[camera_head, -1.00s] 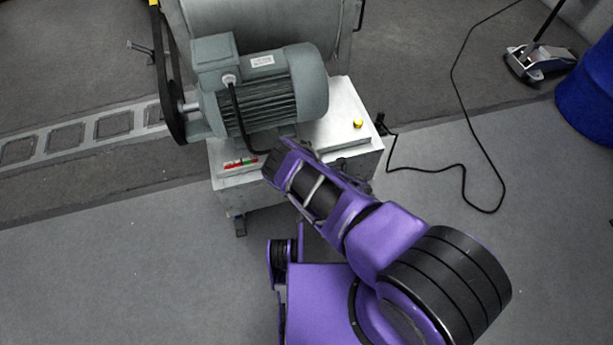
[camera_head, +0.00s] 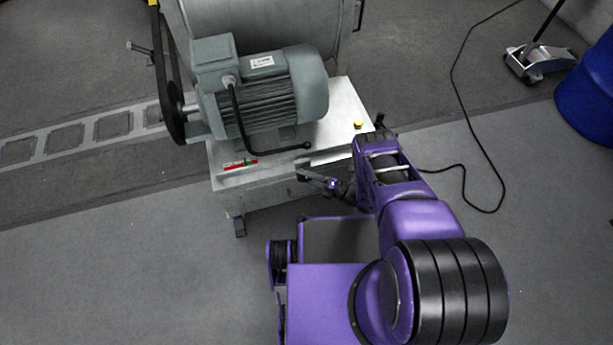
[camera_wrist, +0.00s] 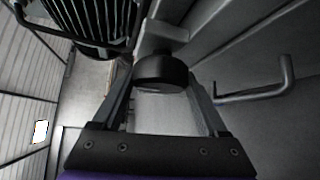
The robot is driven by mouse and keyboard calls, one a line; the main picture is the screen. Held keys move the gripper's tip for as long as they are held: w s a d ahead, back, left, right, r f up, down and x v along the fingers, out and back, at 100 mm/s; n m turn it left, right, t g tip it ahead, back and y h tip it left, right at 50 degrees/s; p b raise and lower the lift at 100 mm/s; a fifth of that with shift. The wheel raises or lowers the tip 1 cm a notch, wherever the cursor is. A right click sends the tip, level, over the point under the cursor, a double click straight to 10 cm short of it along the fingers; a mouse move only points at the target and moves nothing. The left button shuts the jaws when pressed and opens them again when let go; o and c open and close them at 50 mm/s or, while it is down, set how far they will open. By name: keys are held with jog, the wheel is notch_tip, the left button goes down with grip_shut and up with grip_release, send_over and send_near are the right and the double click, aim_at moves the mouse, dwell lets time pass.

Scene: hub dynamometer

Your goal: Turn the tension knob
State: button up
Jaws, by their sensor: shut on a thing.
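The black round tension knob (camera_wrist: 160,73) shows in the wrist view, on a grey block between my two fingers. My gripper (camera_wrist: 160,88) is shut on it, one finger on each side. In the head view my gripper (camera_head: 312,177) is at the front side of the light grey machine base (camera_head: 245,178), pointing left, with my forearm to its right. I cannot make out the knob clearly in the head view.
A grey-green motor (camera_head: 262,92) with a belt (camera_head: 168,85) sits on the base. A red-green scale (camera_head: 240,164) and a yellow button (camera_head: 358,125) are on its top. A grey bent handle (camera_wrist: 265,90) is right of my fingers. A black cable (camera_head: 465,170) lies on the floor.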

jog(key=shift+w+a+r, duration=0.1)
dwell(0.5)
jog(key=o, duration=1.3)
